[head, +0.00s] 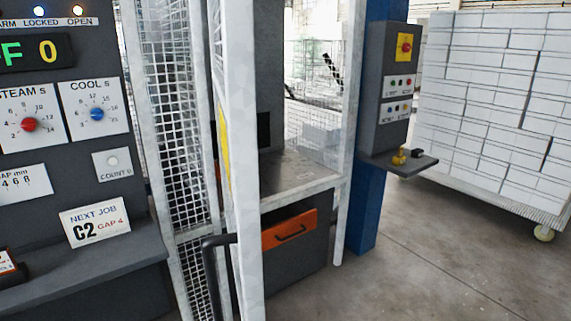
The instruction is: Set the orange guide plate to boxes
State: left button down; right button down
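An orange plate (289,234) with a dark bar handle sits low on the front of a dark cabinet, below the bench behind the mesh guard. It is tilted in the view, and no marking for boxes can be read on it. A pale post of the guard stands just to its left. Neither of my grippers shows in the head view.
A control panel (62,120) with dials and a "NEXT JOB C2 GAP 4" card (95,222) stands at left. A mesh guard (180,110) with a dark curved handle (207,265) stands beside it. A switch box (397,85) hangs on the blue column (368,205). White boxes (490,110) fill a wheeled cart. Floor at front right is clear.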

aim_at(217, 167)
jog(key=i+l+z, duration=0.35)
jog(key=i, duration=0.2)
jog(key=i+l+z, duration=0.35)
jog(key=i, duration=0.2)
jog(key=i+z, duration=0.3)
jog(key=i, duration=0.3)
jog(key=i+l+u, duration=0.1)
jog(key=i+u, duration=0.35)
jog(key=i+l+u, duration=0.35)
jog(key=i+u, duration=0.15)
jog(key=i+l+u, duration=0.45)
jog(key=i+l, duration=0.05)
